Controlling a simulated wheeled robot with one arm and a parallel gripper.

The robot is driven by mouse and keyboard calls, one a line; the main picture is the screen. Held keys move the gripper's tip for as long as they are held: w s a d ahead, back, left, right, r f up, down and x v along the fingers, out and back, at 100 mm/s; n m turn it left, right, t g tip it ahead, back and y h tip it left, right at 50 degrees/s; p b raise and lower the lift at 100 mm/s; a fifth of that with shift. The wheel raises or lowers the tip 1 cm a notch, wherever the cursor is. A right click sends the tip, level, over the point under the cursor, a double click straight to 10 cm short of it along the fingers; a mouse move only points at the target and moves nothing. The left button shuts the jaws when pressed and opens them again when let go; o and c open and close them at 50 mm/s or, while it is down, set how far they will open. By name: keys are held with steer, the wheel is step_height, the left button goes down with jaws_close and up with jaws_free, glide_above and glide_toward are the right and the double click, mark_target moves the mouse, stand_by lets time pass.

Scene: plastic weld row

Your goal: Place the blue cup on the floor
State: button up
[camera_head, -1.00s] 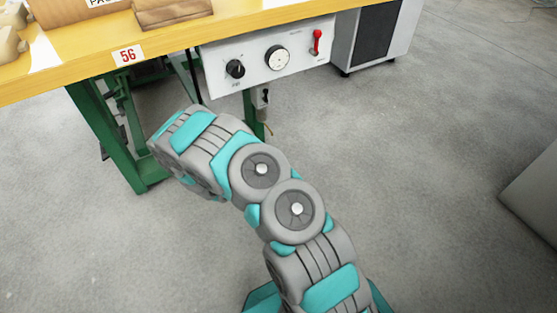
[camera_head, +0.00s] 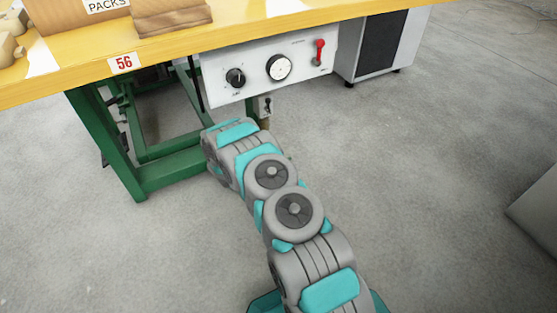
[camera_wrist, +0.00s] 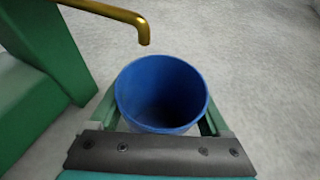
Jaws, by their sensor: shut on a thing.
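The blue cup (camera_wrist: 161,92) shows in the wrist view, seen from above into its open, empty mouth. My gripper (camera_wrist: 162,122) is shut on the cup, with one green finger on each side of it. Grey floor (camera_wrist: 235,60) lies beyond and below the cup; I cannot tell whether the cup touches it. In the head view my arm reaches down towards the bench's green frame, and the gripper and cup are hidden there. The grey floor (camera_head: 430,200) is open to the right of my arm.
A yellow bench (camera_head: 60,80) with green legs (camera_head: 110,150) and a control panel (camera_head: 270,68) stands ahead. A brass-coloured bent rod (camera_wrist: 110,12) and green frame (camera_wrist: 45,60) are close to the cup. A grey box (camera_head: 537,210) stands at the right.

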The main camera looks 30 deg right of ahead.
steer(key=shift+w+d+f, duration=0.1)
steer(key=shift+w+d, duration=0.1)
steer(key=shift+w, duration=0.3)
steer(key=shift+w+d, duration=0.2)
steer(key=shift+w, duration=0.3)
steer(key=shift+f+b, duration=0.35)
steer(key=shift+f, duration=1.35)
steer(key=shift+f, duration=0.1)
steer(key=o, duration=1.2)
steer(key=shift+a, duration=0.1)
steer(key=p+v, duration=0.1)
steer(key=v, duration=1.1)
